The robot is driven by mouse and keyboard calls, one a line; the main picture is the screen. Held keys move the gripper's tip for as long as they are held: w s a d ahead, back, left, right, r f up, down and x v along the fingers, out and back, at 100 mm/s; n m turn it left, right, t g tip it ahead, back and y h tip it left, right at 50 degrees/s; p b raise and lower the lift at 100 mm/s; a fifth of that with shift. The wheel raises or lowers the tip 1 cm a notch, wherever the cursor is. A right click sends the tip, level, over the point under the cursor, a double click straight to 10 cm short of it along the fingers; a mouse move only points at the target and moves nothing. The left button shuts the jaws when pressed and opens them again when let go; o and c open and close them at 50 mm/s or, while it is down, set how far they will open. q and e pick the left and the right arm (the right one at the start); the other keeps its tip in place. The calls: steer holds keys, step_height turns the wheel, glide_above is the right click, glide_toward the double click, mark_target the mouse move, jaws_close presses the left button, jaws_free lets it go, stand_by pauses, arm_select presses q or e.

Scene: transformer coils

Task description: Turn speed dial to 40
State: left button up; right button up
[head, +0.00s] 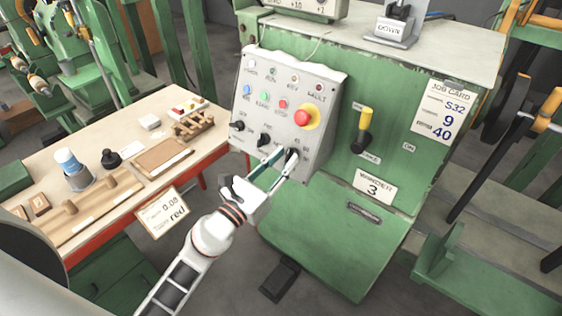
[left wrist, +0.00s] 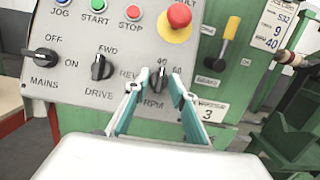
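The speed dial, a black knob marked RPM (left wrist: 160,78), sits at the lower right of the grey control panel (head: 258,98). In the left wrist view its grip stands roughly upright, with the numbers 40 and 60 printed above it. I cannot read its exact setting. My left gripper (left wrist: 156,88) is open, one finger on each side of the dial, with a visible gap on the left. In the head view the left gripper (head: 281,156) reaches the panel's lower right and partly hides the dial. My right gripper is not in view.
The drive knob (left wrist: 101,67) and mains knob (left wrist: 43,55) are left of the dial. A red mushroom button (head: 303,118) sits above it. A yellow-handled lever (head: 365,118) stands to the right. The job card (head: 440,110) reads S32, 9, 40. A workbench (head: 110,128) stands left.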

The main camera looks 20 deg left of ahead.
arm_select(q)
steer(key=v, duration=1.2)
stand_by(0.4)
